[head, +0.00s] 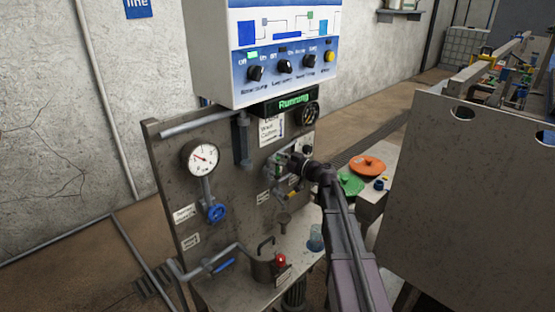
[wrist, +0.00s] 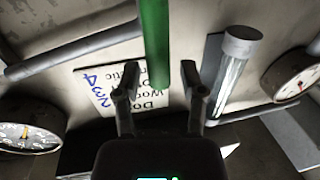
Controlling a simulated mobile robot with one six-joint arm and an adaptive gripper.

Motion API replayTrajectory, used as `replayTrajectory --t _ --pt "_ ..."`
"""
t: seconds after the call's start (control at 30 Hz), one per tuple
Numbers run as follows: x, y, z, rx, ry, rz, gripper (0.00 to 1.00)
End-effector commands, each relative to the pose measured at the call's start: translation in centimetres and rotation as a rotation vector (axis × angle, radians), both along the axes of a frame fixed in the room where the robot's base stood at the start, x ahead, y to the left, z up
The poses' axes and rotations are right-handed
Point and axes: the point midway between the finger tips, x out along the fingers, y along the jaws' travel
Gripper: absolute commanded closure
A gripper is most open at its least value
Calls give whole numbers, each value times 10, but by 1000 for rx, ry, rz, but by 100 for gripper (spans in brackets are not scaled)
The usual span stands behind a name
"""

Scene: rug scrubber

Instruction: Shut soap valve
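My gripper (head: 291,163) is at the upright metal panel, at the right part of its face. In the wrist view my gripper (wrist: 159,80) is open, with one finger on each side of a green bar (wrist: 156,38). The bar's end lies between the fingers, with a gap showing on both sides; I cannot tell its depth. No label reading soap is legible, so I cannot tell for certain which valve is the soap valve. A blue handwheel (head: 216,213) and a blue lever (head: 223,265) are lower left on the panel. My gripper partly hides the fittings behind it.
A control box (head: 285,50) and a lit "Running" display (head: 293,102) overhang the panel. A gauge (head: 201,158), a grey tube (head: 242,140) and a paper sign (head: 271,130) are near. Below are a metal pot (head: 264,272) and a red knob (head: 280,260).

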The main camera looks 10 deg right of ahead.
Motion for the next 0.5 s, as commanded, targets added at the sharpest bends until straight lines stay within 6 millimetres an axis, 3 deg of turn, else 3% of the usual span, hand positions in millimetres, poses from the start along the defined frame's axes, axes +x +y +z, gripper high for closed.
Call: replayTrajectory --t 0.03,0.13,0.5 --pt "0 0 0 0 0 0 72" --pt "0 0 0 0 0 0 100" --pt "0 3 0 5 2 4 100"
